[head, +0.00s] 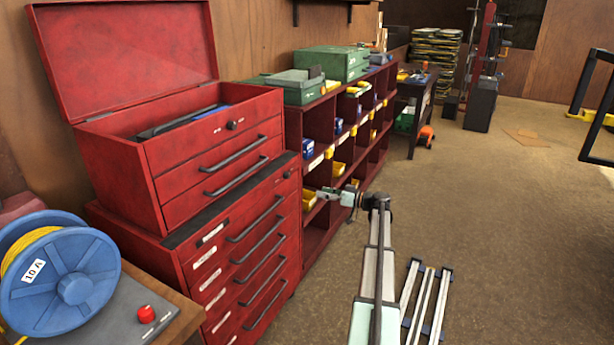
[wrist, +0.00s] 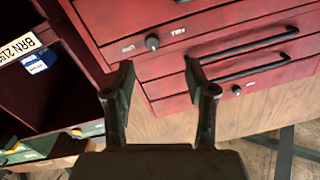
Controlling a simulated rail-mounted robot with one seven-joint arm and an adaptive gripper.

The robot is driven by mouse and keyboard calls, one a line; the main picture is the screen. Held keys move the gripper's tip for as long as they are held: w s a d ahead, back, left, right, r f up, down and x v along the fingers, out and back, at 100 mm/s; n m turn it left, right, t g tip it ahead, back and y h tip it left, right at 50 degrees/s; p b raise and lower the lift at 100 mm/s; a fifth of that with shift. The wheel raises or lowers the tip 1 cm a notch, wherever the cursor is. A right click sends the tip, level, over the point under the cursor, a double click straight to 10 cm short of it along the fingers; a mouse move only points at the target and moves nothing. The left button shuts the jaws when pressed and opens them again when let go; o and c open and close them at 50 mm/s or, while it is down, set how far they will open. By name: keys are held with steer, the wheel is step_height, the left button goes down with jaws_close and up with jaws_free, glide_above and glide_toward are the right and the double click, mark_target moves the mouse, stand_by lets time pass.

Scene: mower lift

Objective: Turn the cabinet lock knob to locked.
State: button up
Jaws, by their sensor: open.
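The red cabinet (head: 190,252) stands under a red tool chest (head: 160,170) at the left in the head view. A small dark round knob (wrist: 152,43) sits on the cabinet's top strip in the wrist view, between two small white labels that I cannot read. In the head view it is a tiny dark spot (head: 287,173). I cannot tell which way it is turned. My gripper (wrist: 160,68) is open and empty. Its fingertips lie just below the knob in the wrist view, one to each side, apart from it. My gripper also shows in the head view (head: 322,192), right of the cabinet.
The tool chest has its own knob (head: 231,125); its lid stands open. Bar handles (head: 264,218) stick out from the cabinet drawers. A red shelf (head: 318,130) with bins stands beyond. A cable reel (head: 66,270) is front left. The floor at right is mostly clear.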

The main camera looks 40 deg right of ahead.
mark_target(290, 176)
steer(key=w+a+p, duration=0.1)
steer(key=w, duration=0.4)
steer(key=w+a+r+p, duration=0.1)
steer(key=w+a, duration=0.1)
steer(key=w, duration=0.3)
steer(key=w+a+r+p, duration=0.1)
steer(key=w, duration=0.4)
steer(key=shift+w+a+r+p, duration=0.15)
steer(key=shift+w+r+p, duration=0.1)
steer(key=shift+p, duration=0.15)
steer(key=shift+s, duration=0.1)
steer(key=shift+c, duration=0.4)
jaws_close()
